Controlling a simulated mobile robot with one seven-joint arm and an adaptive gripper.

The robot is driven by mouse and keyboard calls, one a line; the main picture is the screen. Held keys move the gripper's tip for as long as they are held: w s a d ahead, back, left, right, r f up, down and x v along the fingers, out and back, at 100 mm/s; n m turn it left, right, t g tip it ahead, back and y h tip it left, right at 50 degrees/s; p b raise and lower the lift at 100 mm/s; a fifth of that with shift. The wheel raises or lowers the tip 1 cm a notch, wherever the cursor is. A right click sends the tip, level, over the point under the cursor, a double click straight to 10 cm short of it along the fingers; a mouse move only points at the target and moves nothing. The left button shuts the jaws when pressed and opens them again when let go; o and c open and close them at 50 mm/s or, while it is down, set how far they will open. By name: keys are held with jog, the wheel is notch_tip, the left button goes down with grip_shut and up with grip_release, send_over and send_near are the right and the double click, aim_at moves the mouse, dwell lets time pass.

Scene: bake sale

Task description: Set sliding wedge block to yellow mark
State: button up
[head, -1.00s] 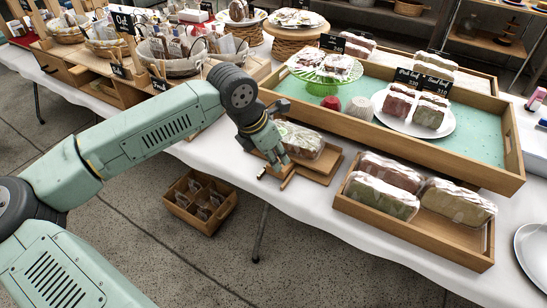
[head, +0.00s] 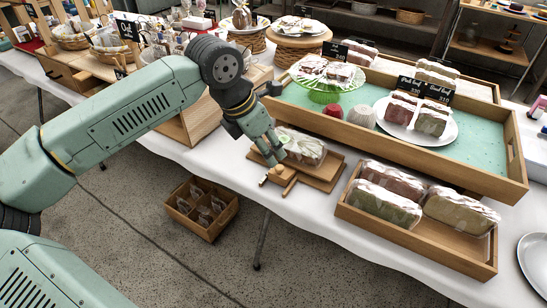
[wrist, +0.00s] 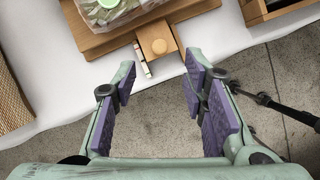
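In the head view the block (head: 283,174) shows at the board's front left, just below my fingertips. A wrapped loaf (head: 302,148) rests on the board. A narrow pale strip with a green end (wrist: 142,60) lies beside the block; I cannot make out a yellow mark on it. My gripper (wrist: 160,78) is open and empty, its purple pads spread apart in front of the block, apparently not touching it.
A wooden tray (head: 420,245) with wrapped loaves stands to the right. A large teal-floored tray (head: 475,150) with cake stand and plate lies behind. The white table's front edge (head: 310,212) is close, and a small crate (head: 205,228) sits on the floor below.

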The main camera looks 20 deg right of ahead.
jog(key=shift+v, duration=2.3)
